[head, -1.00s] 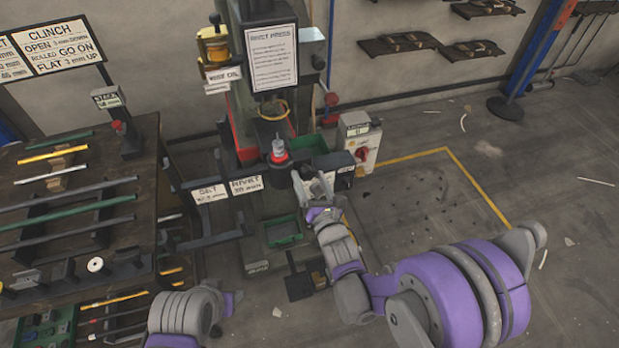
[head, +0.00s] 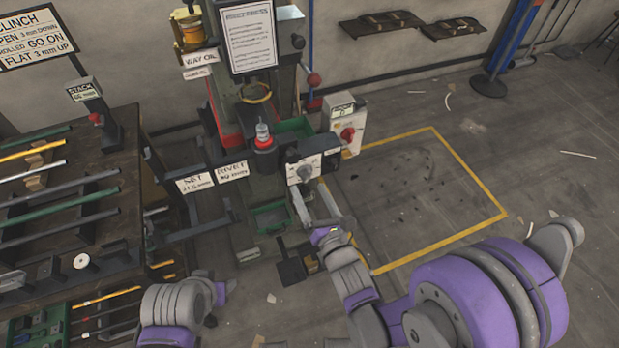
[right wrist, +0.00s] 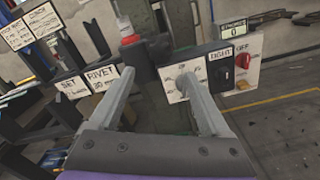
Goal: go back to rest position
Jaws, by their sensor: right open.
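My right gripper (head: 317,207) is open and empty in front of the rivet press (head: 250,110), and its two fingers are spread apart. In the right wrist view the gripper (right wrist: 158,95) frames the press's lower front, with nothing between the fingers. A control box with a dial (head: 312,163) sits just beyond the fingertips; the right finger overlaps it in the right wrist view (right wrist: 190,80). I cannot tell how small the gap is. My left arm (head: 175,308) shows at the bottom left, but its fingers cannot be made out.
A switch box with a red knob (head: 346,128) stands right of the press. A dark rod bench (head: 95,205) fills the left. A foot pedal (head: 291,271) is on the floor below the press. The yellow-outlined floor area (head: 410,200) at right is clear.

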